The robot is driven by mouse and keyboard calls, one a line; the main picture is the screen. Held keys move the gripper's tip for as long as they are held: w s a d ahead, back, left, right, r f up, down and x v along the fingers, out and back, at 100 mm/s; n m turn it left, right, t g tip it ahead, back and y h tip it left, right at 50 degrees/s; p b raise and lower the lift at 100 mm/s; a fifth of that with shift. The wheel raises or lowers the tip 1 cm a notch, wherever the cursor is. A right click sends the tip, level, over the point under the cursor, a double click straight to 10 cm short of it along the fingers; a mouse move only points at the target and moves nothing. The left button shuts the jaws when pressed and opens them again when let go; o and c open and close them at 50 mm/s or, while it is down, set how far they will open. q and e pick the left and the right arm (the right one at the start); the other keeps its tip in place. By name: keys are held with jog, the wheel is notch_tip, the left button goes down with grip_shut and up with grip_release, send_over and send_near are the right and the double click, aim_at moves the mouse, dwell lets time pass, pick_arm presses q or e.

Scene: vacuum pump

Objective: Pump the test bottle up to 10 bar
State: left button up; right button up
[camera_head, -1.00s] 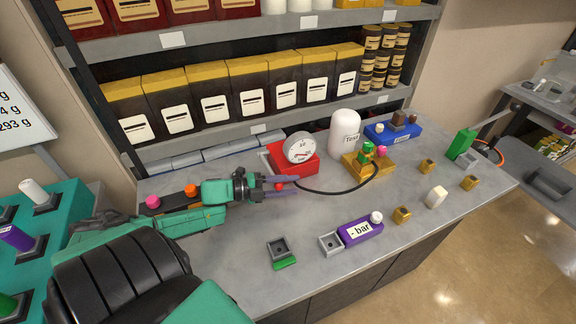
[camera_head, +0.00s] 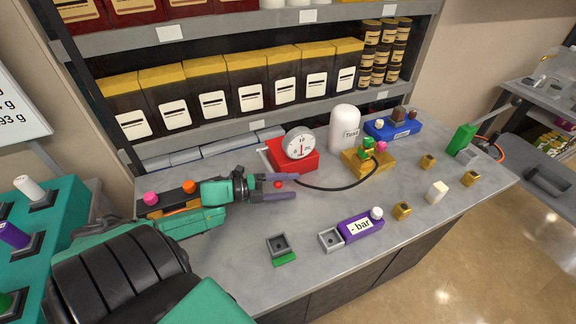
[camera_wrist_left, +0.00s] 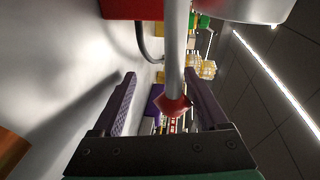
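The red pump (camera_head: 293,160) stands at the back of the grey bench with a round white gauge (camera_head: 298,143) on top; I cannot read its needle. The white test bottle (camera_head: 344,130) stands upright to its right, beside a yellow valve block (camera_head: 352,167) with green and pink knobs. A black hose (camera_head: 335,190) runs to the block. My left gripper (camera_head: 292,187) is open in front of the pump. A red knob (camera_wrist_left: 172,105) on a grey rod (camera_wrist_left: 176,55) is between its fingers, with gaps visible in the left wrist view. My right gripper is not in view.
A blue holder (camera_head: 392,132) and green-handled device (camera_head: 462,138) are farther right. Shelves rise behind.

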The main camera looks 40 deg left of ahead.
pick_arm(q)
jog(key=shift+r, duration=0.1)
notch_tip(320, 180, up, 20)
jog(key=p, duration=0.4)
dwell(0.5)
